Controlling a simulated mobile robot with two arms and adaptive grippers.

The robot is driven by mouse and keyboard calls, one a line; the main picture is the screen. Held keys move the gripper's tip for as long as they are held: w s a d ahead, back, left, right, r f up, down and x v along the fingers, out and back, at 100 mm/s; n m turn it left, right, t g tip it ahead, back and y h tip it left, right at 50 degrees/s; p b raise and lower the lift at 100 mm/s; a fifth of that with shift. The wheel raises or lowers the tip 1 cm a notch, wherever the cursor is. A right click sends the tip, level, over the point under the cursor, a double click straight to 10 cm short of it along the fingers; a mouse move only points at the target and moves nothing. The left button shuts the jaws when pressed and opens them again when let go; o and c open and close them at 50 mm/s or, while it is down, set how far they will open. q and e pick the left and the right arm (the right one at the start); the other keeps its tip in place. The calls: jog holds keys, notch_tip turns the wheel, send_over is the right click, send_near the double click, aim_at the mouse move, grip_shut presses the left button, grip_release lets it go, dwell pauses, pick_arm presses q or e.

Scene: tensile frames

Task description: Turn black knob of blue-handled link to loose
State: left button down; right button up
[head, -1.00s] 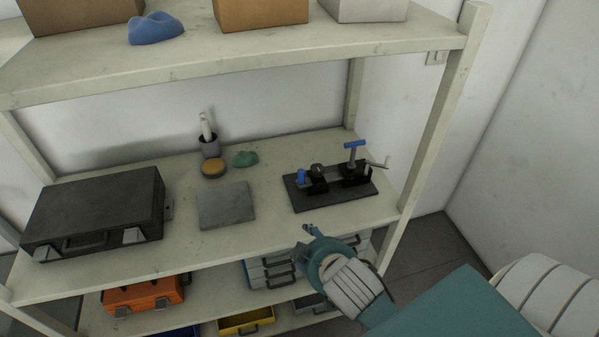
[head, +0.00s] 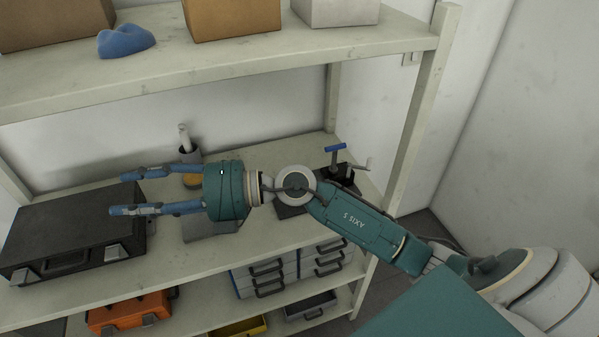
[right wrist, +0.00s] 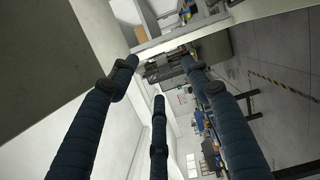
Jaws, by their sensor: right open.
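The tensile frame with the blue-handled link stands on the right part of the middle shelf. In the head view its blue T-handle (head: 335,148) and part of its dark base (head: 288,211) show; my right forearm hides the rest, including the black knob. My right gripper (head: 124,192) points left in front of the shelf, over the black case's side, with its blue fingers apart and nothing between them. In the right wrist view its dark fingers (right wrist: 160,85) are spread and empty. My left gripper is not in view.
A black case (head: 72,235) is at the left of the middle shelf. A grey plate (head: 205,228) and a dark cup (head: 188,155) are partly behind my gripper. The upper shelf (head: 330,50) holds boxes and a blue lump (head: 126,42). Drawers (head: 265,278) sit below.

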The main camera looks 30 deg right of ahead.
jog(key=w+d+f+n+g+h, duration=0.1)
jog(key=w+d+f+g+h, duration=0.25)
jog(key=d+f+h, duration=0.85)
jog(key=w+d+f+m+h, duration=0.1)
jog(key=d+m+h, duration=0.45)
jog(key=d, duration=1.85)
jog(key=shift+n+g+h, duration=0.25)
jog(key=shift+n+h, duration=0.3)
jog(key=shift+n, duration=0.4)
jog(key=p+x, duration=0.2)
jog(key=x, duration=0.4)
jog(key=shift+w+d, duration=0.15)
jog(key=shift+w, duration=0.1)
jog(key=shift+w+f, duration=0.15)
jog(key=shift+f, duration=0.35)
jog(key=shift+c, duration=0.5)
jog(key=c, duration=0.9)
